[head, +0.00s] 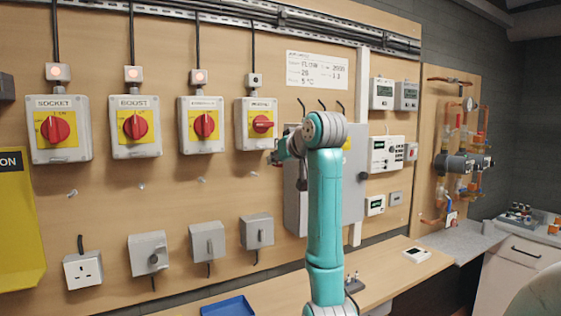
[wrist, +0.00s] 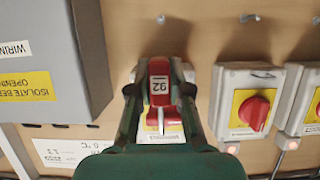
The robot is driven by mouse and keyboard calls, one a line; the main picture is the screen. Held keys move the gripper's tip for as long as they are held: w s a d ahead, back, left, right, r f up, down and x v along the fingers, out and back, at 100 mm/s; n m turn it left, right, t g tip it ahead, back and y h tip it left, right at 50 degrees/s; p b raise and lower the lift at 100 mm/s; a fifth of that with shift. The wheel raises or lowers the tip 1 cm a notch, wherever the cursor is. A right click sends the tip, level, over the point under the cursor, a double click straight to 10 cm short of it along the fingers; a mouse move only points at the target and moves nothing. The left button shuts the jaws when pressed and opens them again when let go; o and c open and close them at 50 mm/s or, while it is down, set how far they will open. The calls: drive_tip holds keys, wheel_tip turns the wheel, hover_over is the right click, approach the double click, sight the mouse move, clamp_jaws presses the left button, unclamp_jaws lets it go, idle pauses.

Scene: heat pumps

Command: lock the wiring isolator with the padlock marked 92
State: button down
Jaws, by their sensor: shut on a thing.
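The red padlock (wrist: 159,84) has a white label reading 92, upside down in the wrist view. My gripper (wrist: 158,95) is shut on it, one finger on each side. Right behind the padlock is an isolator (wrist: 188,75) with a red handle and yellow plate, partly hidden by padlock and fingers. In the head view this appears to be the fourth isolator (head: 256,124), its red handle turned sideways and its lamp unlit. My gripper (head: 279,156) is near its lower right. I cannot tell whether the shackle touches the isolator; its name label is too small to read.
Three more isolators stand left, including SOCKET (head: 58,128) and BOOST (head: 133,126), their lamps lit. A grey cabinet (wrist: 50,55) with a WIRIN... label and yellow isolate sign is close beside my gripper. A blue tray (head: 229,307) lies on the bench below.

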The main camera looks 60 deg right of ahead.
drive_tip(key=shift+w+d, duration=0.4)
drive_tip(key=shift+w, duration=0.35)
drive_tip(key=shift+w+d, duration=0.45)
drive_tip(key=shift+w, duration=0.3)
drive_tip(key=shift+w+d, duration=0.4)
drive_tip(key=shift+w, duration=0.35)
drive_tip(key=shift+w+d, duration=0.4)
drive_tip(key=shift+w, duration=0.2)
drive_tip(key=shift+w+d, duration=0.35)
drive_tip(key=shift+w, duration=0.25)
idle(2.4)
drive_tip(key=shift+f, duration=1.25)
idle(0.8)
